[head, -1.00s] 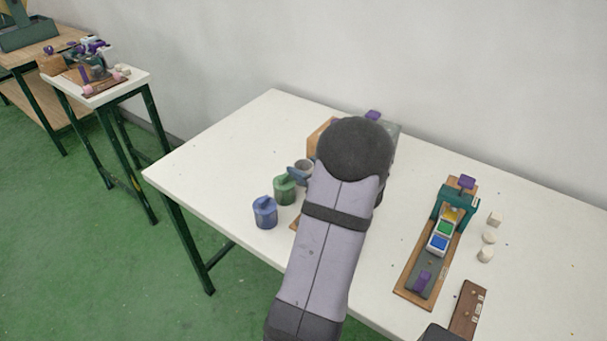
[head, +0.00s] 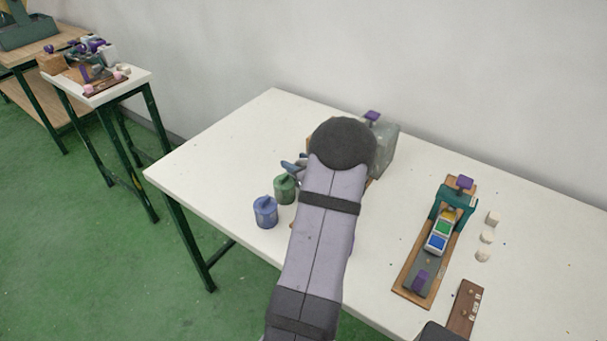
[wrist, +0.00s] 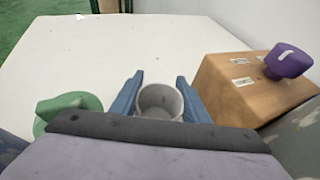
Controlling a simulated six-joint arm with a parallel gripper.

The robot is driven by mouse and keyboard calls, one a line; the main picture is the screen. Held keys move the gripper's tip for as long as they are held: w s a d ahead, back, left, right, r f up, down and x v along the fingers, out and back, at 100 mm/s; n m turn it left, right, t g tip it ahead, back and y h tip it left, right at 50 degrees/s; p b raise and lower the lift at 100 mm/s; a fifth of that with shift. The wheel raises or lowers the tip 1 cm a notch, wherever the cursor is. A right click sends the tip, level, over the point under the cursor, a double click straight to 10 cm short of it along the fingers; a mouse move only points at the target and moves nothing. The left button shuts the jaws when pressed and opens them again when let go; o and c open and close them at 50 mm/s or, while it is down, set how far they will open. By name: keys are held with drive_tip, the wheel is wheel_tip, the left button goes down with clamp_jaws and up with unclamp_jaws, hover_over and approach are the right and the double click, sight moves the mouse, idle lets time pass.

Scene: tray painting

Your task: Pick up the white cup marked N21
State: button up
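A pale grey-white cup (wrist: 160,101) stands upright in the wrist view, between the two blue fingers of my gripper (wrist: 158,88). The fingers are spread, one on each side of the cup, with a narrow gap visible at the right. No N21 mark shows on the part of the cup in view. In the head view, my gripper (head: 292,166) shows only as blue fingertips at the left of my arm, which hides the cup.
A green lidded pot (head: 285,189) and a blue one (head: 265,212) stand near the table's left edge. A wooden box (wrist: 245,82) with a purple knob (wrist: 288,61) is right of the cup.

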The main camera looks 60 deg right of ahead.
drive_tip(key=shift+c, duration=1)
